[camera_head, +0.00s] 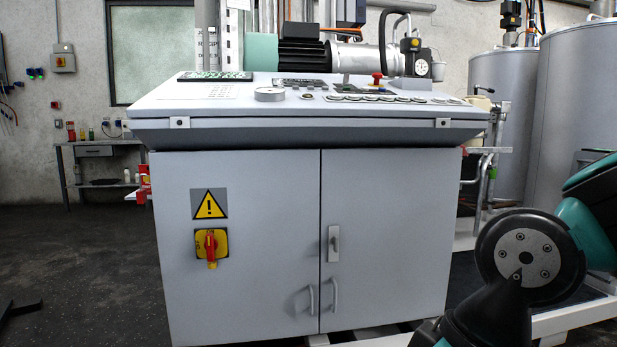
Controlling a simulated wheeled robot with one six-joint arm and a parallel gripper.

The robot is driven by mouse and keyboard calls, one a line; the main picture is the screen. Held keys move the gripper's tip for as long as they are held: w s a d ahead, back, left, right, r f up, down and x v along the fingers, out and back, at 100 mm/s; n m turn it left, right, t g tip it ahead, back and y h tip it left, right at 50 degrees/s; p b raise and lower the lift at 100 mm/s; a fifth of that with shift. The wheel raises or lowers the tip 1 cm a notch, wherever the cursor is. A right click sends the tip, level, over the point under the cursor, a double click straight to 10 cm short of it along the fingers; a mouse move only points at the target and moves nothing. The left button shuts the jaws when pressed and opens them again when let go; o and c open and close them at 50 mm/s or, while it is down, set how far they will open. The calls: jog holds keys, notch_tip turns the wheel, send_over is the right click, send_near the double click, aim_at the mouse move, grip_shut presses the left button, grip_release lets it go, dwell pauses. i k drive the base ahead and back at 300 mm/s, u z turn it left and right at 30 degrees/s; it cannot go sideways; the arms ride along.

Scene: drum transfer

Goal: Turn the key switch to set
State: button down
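A grey control console (300,132) stands in the middle, with its sloped top seen at a shallow angle. The top carries a small round switch (307,96), a round gauge-like disc (270,95) and a row of round controls (375,98). I cannot tell which control is the key switch, or its setting. A red emergency-stop button (377,77) stands up toward the back. A red and yellow rotary switch (211,248) is on the cabinet's front door, below a warning sign (209,204). My gripper is out of view; only links of my arm show at the lower right.
Large metal tanks (500,75) stand behind at the right. A motor and pump assembly (345,55) is behind the console. A workbench (95,150) stands by the left wall. Floor (85,255) left of the cabinet is mostly clear.

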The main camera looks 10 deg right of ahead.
aim_at(346, 77)
jog(key=z, duration=0.55)
jog(key=i, duration=1.6)
jog(key=u, duration=0.55)
